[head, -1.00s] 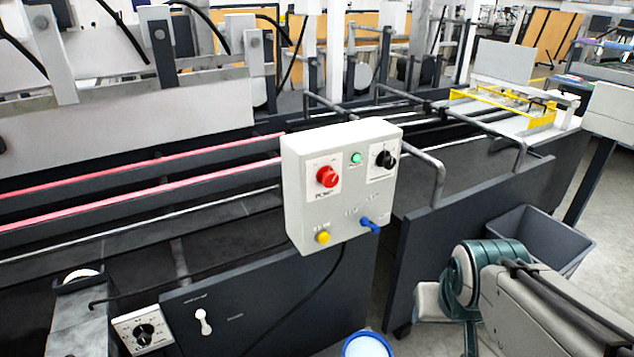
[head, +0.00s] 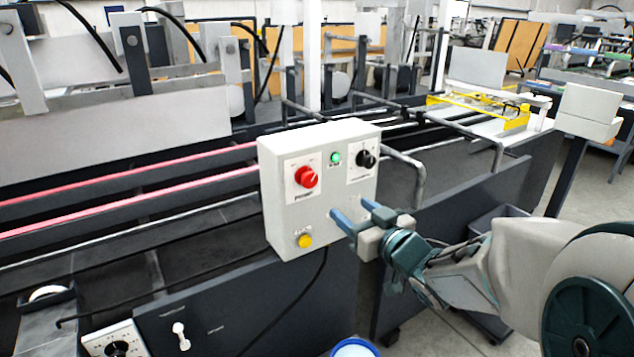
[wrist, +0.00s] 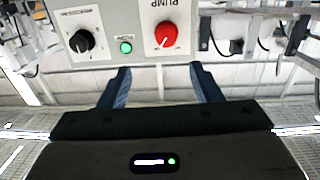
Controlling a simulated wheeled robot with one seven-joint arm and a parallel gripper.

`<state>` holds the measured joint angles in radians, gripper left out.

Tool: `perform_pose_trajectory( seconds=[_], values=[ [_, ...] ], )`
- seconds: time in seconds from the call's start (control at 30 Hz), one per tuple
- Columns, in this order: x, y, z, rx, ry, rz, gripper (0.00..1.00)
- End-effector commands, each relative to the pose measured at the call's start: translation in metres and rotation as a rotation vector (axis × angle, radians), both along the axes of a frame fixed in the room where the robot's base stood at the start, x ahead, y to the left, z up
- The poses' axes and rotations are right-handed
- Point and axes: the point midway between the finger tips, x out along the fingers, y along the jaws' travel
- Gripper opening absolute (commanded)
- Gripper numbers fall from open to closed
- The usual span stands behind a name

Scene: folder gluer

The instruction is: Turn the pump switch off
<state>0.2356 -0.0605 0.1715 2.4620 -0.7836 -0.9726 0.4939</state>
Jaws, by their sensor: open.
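The pump switch is a red rotary knob (head: 306,177) on a white plate, at the upper left of the grey control box's front. In the wrist view, upside down, the red knob (wrist: 166,36) sits under a label reading PUMP. My gripper (head: 352,213) is open and empty in front of the lower right of the box, below and to the right of the knob. In the wrist view the two blue fingers (wrist: 160,72) are spread apart, with the red knob beyond the gap. No contact with the knob shows. The gripper hides the box's lower right.
The control box (head: 272,215) also bears a green light (head: 336,158), a black knob (head: 366,159) and a yellow button (head: 305,241). A bent metal rail (head: 418,180) stands close right of the box. A grey bin (head: 500,216) is behind my arm.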

Motion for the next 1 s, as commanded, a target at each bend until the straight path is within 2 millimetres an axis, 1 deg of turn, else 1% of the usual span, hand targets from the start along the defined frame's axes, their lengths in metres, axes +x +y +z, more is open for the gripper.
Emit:
perform_pose_trajectory(
  seconds=[0.13,0.27,0.7,0.9,1.0],
  values=[
    [0.001,0.008,0.002,0.025,-0.017,0.037,0.58],
    [0.012,0.015,0.003,0.026,-0.017,0.04,0.58],
    [0.078,0.06,0.003,0.026,-0.016,0.039,0.58],
    [0.101,0.075,0.003,0.026,-0.017,0.037,0.58],
    [0.107,0.08,0.002,0.024,-0.018,0.037,0.58]
  ],
)
